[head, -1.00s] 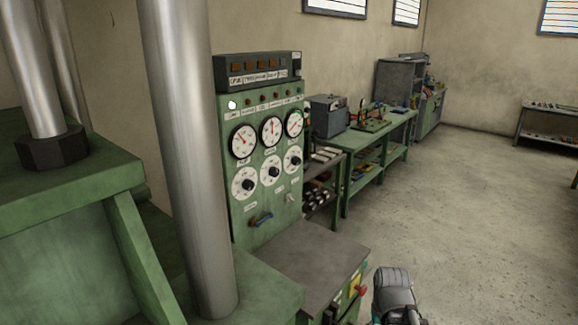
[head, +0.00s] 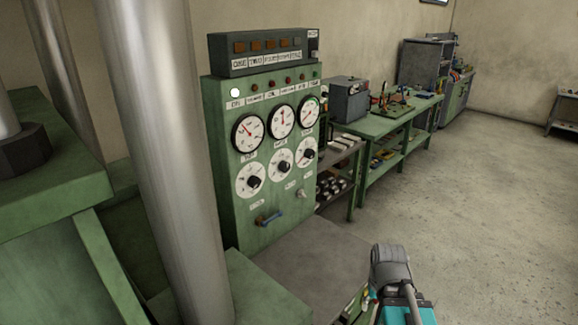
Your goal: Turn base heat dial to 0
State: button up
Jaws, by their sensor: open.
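A green control panel (head: 232,210) stands in the middle of the head view. Its lower row holds three white-faced dials with black knobs: a left dial (head: 251,181), a middle dial (head: 281,166) and a right dial (head: 307,153). The small labels are too blurred to tell which one is the base heat dial, and the knob settings cannot be read. A grey and teal part of my arm shows at the bottom right, in front of the panel and apart from it. No gripper fingers can be made out.
Three round gauges sit above the dials, including a middle gauge (head: 282,121). A thick metal column (head: 165,150) stands close at left. A grey ledge (head: 305,260) juts out below the panel. Open floor (head: 480,200) lies right.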

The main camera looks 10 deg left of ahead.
jog(key=shift+a, duration=0.2)
jog(key=o, duration=0.5)
jog(key=shift+w+a, duration=0.25)
jog(key=shift+a, duration=0.05)
jog(key=w+a+r+m+t+y, duration=0.1)
jog(key=w+a+m+y, duration=0.2)
jog(key=w+a, duration=0.4)
jog(key=shift+w+r+t+y, duration=0.15)
jog(key=shift+w+t+y, duration=0.15)
jog(key=shift+t+y, duration=0.15)
jog(key=m+t+y, duration=0.9)
jog(key=m+y, duration=0.2)
jog(key=m, duration=0.8)
send_near(287, 168)
jog(key=v, duration=0.3)
jog(key=shift+w+a+r+h, duration=0.1)
jog(key=shift+r+h, duration=0.15)
jog(key=shift+a, duration=0.1)
jog(key=x, duration=1.3)
jog(key=shift+w+a, duration=0.15)
jog(key=shift+a, duration=0.1)
